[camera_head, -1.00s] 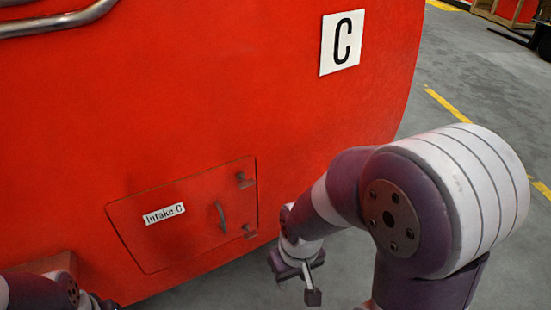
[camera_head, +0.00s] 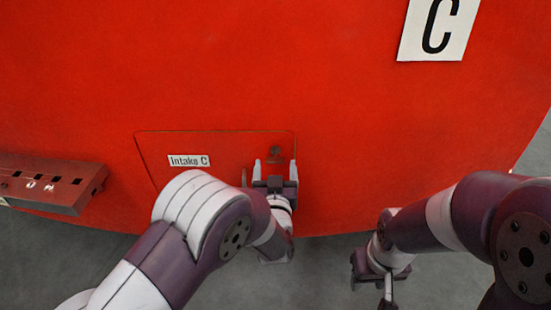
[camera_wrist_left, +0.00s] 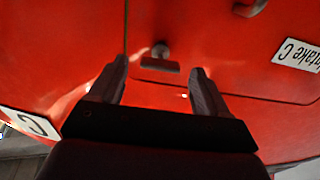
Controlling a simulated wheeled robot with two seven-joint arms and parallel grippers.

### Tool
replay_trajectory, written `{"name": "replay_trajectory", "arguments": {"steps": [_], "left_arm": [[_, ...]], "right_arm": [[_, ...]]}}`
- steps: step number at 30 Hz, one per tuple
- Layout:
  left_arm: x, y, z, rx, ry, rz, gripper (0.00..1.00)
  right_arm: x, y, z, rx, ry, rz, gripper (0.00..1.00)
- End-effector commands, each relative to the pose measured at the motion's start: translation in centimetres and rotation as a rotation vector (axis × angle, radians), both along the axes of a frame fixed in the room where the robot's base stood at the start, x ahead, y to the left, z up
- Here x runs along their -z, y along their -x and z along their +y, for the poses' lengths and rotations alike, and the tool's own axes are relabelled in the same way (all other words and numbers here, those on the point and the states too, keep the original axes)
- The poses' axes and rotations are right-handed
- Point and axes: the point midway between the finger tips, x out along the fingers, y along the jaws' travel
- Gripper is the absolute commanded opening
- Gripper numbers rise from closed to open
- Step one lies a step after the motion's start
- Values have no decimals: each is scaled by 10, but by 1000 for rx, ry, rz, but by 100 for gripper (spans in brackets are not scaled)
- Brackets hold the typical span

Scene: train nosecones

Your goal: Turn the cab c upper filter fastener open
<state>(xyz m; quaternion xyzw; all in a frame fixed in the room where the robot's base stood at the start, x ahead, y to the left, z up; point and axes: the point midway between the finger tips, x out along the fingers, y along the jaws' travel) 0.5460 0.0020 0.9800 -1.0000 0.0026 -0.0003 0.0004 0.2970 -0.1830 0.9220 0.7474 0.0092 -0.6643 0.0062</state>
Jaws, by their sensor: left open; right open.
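The upper filter fastener (camera_head: 274,152) is a small dark latch near the upper right corner of the red Intake C panel (camera_head: 225,142). In the left wrist view, which is upside down, the fastener (camera_wrist_left: 160,53) shows as a knob with a short dark bar. My left gripper (camera_head: 275,166) is open, its two fingers pointing at the panel on either side of the fastener. The wrist view shows the fastener between the fingertips (camera_wrist_left: 158,68); contact cannot be told. My right gripper (camera_head: 373,290) is open and empty, away from the panel at lower right.
The red nosecone (camera_head: 250,70) fills most of the view, with a white C sign (camera_head: 438,28) at upper right. A red step with slots (camera_head: 50,182) juts out at left. My left arm hides the panel's lower part. Grey floor (camera_head: 335,265) is clear below.

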Motion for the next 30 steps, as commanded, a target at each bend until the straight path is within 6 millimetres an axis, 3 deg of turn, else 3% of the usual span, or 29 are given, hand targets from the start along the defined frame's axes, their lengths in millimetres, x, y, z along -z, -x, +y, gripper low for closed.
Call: {"name": "replay_trajectory", "arguments": {"steps": [6,16,21,30], "left_arm": [[0,-34,0,0,0,2,77],[0,-40,0,1,0,1,77],[0,-40,0,1,0,1,21],[2,-39,0,1,23,1,21]], "right_arm": [[-3,0,0,0,0,0,43],[-3,0,0,0,0,0,43],[-3,0,0,0,0,0,43],[1,0,0,0,0,0,43]]}}
